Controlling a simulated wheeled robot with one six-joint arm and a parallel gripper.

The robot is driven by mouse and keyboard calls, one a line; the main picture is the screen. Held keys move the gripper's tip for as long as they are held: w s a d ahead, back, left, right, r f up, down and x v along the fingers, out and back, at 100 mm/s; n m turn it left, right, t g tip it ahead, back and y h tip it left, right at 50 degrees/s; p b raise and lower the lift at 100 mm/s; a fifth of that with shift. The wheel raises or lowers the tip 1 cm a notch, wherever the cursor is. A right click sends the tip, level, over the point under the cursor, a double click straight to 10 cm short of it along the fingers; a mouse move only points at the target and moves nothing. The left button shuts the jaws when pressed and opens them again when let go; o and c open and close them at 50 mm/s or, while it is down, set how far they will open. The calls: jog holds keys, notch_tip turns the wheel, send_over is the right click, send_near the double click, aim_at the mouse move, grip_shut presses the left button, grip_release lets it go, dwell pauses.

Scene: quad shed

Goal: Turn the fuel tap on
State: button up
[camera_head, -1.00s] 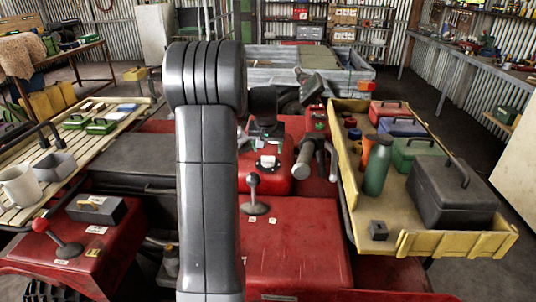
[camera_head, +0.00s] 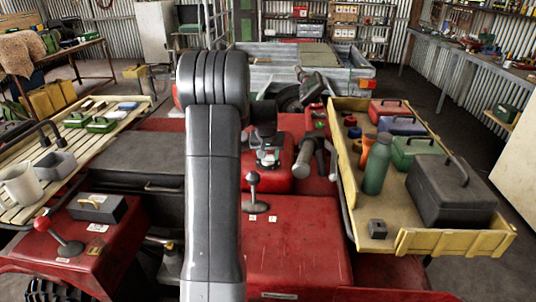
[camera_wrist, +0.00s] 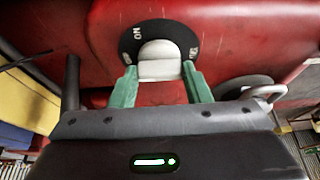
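The fuel tap shows in the wrist view as a pale grey lever (camera_wrist: 160,68) on a round black plate (camera_wrist: 160,27) set on a red panel. The plate has white lettering, with "ON" at its upper left and other words, hard to read, at left and right. My gripper (camera_wrist: 159,71) has its two green fingertips on either side of the lever, with a slim gap visible beside it. In the head view my gripper (camera_head: 268,156) is low over the red bodywork and largely hides the tap.
A black-gripped handle (camera_head: 305,157) stands just right of my gripper. A grey-knobbed lever (camera_head: 253,180) rises in front of it. A yellow tray (camera_head: 405,243) with bottles and boxes lies at right, and a slatted rack (camera_head: 20,215) with a mug at left.

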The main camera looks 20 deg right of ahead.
jog(key=shift+f+m, duration=0.1)
jog(key=shift+m, duration=0.2)
jog(key=shift+a+m+g+h+b, duration=0.1)
jog(key=shift+m+g+h+b, duration=0.25)
jog(key=shift+m+b, duration=0.65)
jog(key=m+g+h+b, duration=0.1)
jog(key=m+b, duration=0.1)
jog(key=m, duration=0.1)
jog(key=shift+w, duration=0.15)
jog(key=m+g, duration=0.1)
jog(key=m, duration=0.2)
jog(key=m+g+h+b, duration=0.1)
jog(key=m, duration=0.2)
jog(key=shift+w+a, duration=0.1)
jog(key=shift+w, duration=0.05)
jog(key=shift+m, duration=0.3)
jog(key=o, duration=1)
jog(key=v, duration=1.4)
jog(key=shift+w, duration=0.1)
